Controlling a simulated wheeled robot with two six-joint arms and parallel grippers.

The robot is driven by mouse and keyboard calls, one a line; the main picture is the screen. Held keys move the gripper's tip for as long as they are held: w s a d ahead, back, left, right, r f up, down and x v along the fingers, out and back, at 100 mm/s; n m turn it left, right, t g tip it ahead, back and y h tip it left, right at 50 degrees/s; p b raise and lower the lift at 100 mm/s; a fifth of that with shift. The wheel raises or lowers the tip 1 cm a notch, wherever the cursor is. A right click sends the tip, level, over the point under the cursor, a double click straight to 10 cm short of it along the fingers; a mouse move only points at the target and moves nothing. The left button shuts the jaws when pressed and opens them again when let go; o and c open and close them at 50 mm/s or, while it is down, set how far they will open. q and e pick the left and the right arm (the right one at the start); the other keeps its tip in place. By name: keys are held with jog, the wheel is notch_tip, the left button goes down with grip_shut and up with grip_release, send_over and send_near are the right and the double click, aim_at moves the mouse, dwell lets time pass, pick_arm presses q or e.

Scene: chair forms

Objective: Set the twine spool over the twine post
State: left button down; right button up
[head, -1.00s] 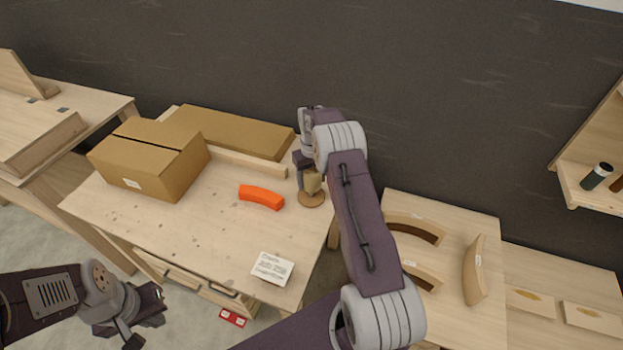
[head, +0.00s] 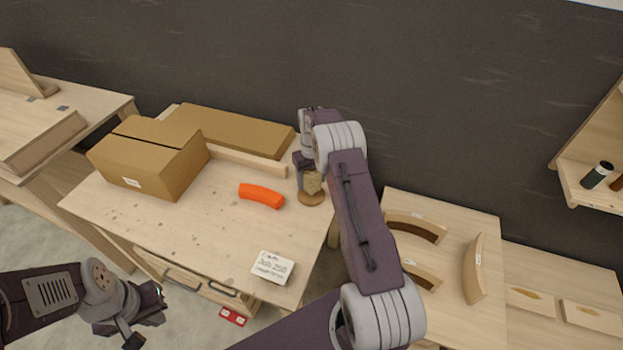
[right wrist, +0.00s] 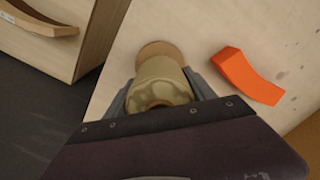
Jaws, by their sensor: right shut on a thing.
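The twine spool (head: 313,183) is tan and stands at the right end of the workbench, above a round wooden base (head: 311,198). In the right wrist view the spool (right wrist: 163,82) sits between the fingers of my right gripper (right wrist: 163,92), which is shut on it. The round base (right wrist: 160,50) shows just beyond the spool. The post itself is hidden, and I cannot tell whether the spool is around it or touches the base. My left gripper (head: 140,318) is in front of the bench at lower left, away from the spool; its jaw opening is unclear.
An orange curved block (head: 261,196) lies left of the spool. A cardboard box (head: 150,160), a flat brown box (head: 230,131) and a wooden strip (head: 245,161) are at the back. A written card (head: 272,267) lies at the front. Curved wooden forms (head: 474,268) are on the right table.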

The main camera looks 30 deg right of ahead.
jog(key=shift+f+b, duration=1)
jog(key=shift+f, duration=0.8)
jog(key=o, duration=1.6)
notch_tip(320, 180, up, 9)
jog(key=shift+b, duration=0.3)
